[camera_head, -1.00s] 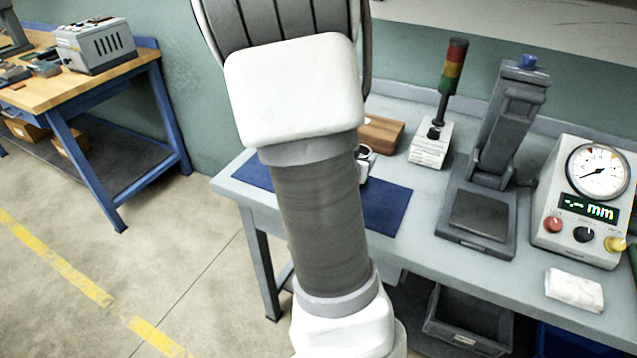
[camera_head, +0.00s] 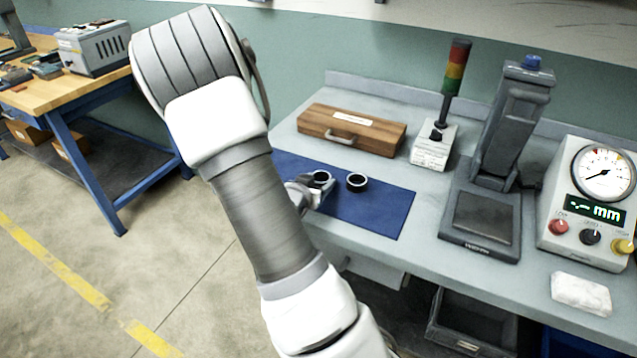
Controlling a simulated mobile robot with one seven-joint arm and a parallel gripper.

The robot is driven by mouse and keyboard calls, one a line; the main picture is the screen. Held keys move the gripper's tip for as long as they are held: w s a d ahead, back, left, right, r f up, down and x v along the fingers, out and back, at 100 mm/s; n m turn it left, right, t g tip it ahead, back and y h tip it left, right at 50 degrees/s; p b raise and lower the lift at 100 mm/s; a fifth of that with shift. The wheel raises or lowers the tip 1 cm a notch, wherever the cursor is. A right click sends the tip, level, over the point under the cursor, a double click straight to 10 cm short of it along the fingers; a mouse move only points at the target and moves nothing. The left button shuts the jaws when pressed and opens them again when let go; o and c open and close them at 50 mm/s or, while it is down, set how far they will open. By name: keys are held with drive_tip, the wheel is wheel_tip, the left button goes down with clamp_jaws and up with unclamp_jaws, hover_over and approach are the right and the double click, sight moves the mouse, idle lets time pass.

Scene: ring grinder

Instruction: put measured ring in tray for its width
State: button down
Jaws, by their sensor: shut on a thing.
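My gripper (camera_head: 312,186) is low over the blue mat (camera_head: 378,212), partly hidden behind my own arm. It is shut on a dark ring (camera_head: 321,177) at the mat's left part. A second dark ring (camera_head: 357,182) lies on the mat just right of the gripper, apart from it. The measuring gauge (camera_head: 590,205) stands at the right with a dial and a display reading "-.-- mm". A dark bin (camera_head: 470,322) shows under the bench; I cannot tell whether it is one of the trays.
A wooden case (camera_head: 352,130) lies behind the mat. A signal light (camera_head: 455,75), a grey press-like stand (camera_head: 483,222) and a white cloth (camera_head: 581,294) are on the bench. A wooden workbench (camera_head: 70,85) is at the far left. The floor between is clear.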

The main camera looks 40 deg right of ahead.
drive_tip(key=shift+f, duration=0.1)
drive_tip(key=shift+c, duration=0.5)
unclamp_jaws()
